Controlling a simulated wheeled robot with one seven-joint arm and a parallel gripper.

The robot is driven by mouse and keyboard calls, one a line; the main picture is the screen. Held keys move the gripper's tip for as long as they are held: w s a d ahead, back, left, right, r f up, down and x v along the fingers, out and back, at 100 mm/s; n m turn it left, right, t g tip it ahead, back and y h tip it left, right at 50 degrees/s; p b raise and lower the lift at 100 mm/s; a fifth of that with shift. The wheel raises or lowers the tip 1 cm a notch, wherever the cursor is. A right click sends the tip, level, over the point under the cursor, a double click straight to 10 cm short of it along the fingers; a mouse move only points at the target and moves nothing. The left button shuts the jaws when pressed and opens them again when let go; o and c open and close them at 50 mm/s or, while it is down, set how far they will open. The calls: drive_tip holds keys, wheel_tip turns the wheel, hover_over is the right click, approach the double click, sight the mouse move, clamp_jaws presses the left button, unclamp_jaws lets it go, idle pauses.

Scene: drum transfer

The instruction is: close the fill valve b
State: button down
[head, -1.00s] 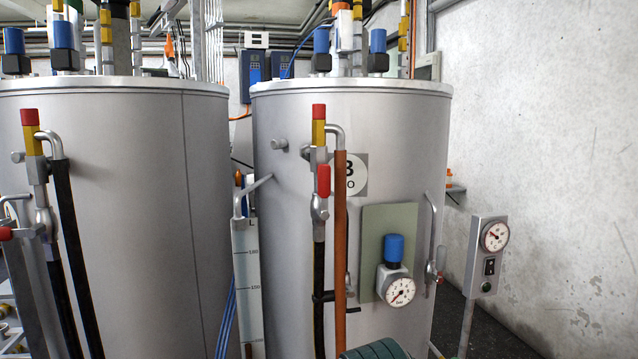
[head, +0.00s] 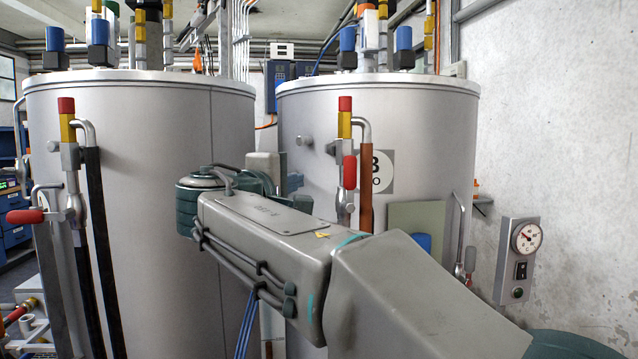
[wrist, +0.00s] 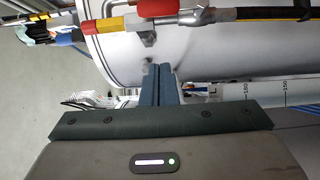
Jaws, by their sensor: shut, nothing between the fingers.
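Fill valve b is on the front of the right tank (head: 300,110), marked B. Its red handle (head: 349,172) hangs down along the upright pipe, below a yellow fitting with a red cap. In the wrist view the red handle (wrist: 158,7) lies along the pipe line at the top edge, beside the yellow and red fitting (wrist: 100,27). My gripper (wrist: 158,68) is shut and empty, its fingers pointing toward the tank wall, apart from the handle in the picture. In the head view my arm crosses in front of the tanks and my fingers cannot be made out.
The left tank (head: 160,150) has a similar valve with its red handle (head: 25,216) sideways. A level scale (wrist: 265,92) runs near my gripper. A brown hose (head: 366,190) hangs right of the valve. A gauge box (head: 519,260) stands by the right wall.

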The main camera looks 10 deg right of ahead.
sight(350, 183)
drive_tip(key=s+d+p+x, duration=0.1)
drive_tip(key=d+p+x, duration=0.1)
drive_tip(key=x, duration=1)
drive_tip(key=shift+d+p, duration=0.35)
drive_tip(key=shift+p, duration=0.1)
drive_tip(key=shift+s+r, duration=0.1)
drive_tip(key=shift+s, duration=0.05)
